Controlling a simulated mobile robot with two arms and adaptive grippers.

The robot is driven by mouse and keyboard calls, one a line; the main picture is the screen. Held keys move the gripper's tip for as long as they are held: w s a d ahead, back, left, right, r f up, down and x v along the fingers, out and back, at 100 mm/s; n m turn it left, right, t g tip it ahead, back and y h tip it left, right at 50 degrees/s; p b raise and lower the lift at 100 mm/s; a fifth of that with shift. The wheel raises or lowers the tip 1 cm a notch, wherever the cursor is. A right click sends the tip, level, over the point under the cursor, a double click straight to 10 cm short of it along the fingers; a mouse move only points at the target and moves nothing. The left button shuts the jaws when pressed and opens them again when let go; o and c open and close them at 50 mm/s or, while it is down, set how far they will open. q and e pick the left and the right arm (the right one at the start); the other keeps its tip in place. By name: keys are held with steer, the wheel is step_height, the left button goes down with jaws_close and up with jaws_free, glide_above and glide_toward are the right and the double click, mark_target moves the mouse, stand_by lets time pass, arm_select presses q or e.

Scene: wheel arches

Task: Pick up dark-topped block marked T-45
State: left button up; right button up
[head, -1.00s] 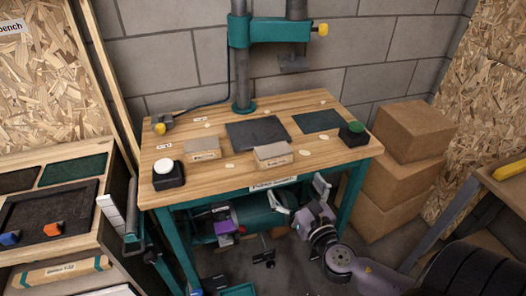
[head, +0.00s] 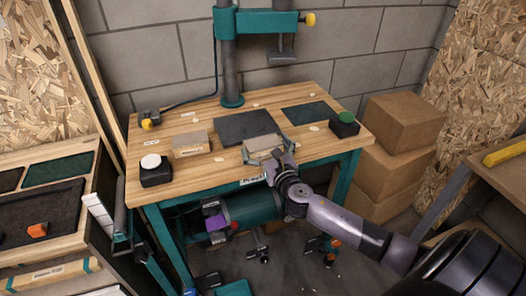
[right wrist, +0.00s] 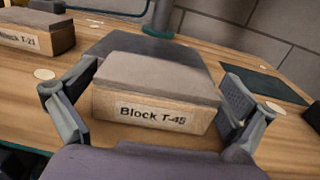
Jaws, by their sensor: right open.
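The block marked T-45 (head: 262,144) lies near the front edge of the wooden workbench. In the right wrist view its label "Block T-45" (right wrist: 152,115) faces me, under a grey-brown top (right wrist: 155,77). My right gripper (head: 265,156) is open at the block. In the right wrist view its two fingers (right wrist: 155,108) stand on either side of the block, the left one close to its side and the right one with a small gap. I cannot tell whether either touches. My left gripper is not in view.
A similar block marked T-21 (right wrist: 38,35) sits to the left. A dark mat (head: 246,127) lies behind T-45, a green mat (head: 305,113) farther right. A white-button box (head: 155,170) and green-button box (head: 344,123) stand on the bench. A press column (head: 229,70) rises behind.

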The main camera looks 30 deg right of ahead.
steer(key=shift+w, duration=0.55)
steer(key=shift+s+r, duration=0.1)
steer(key=c, duration=1)
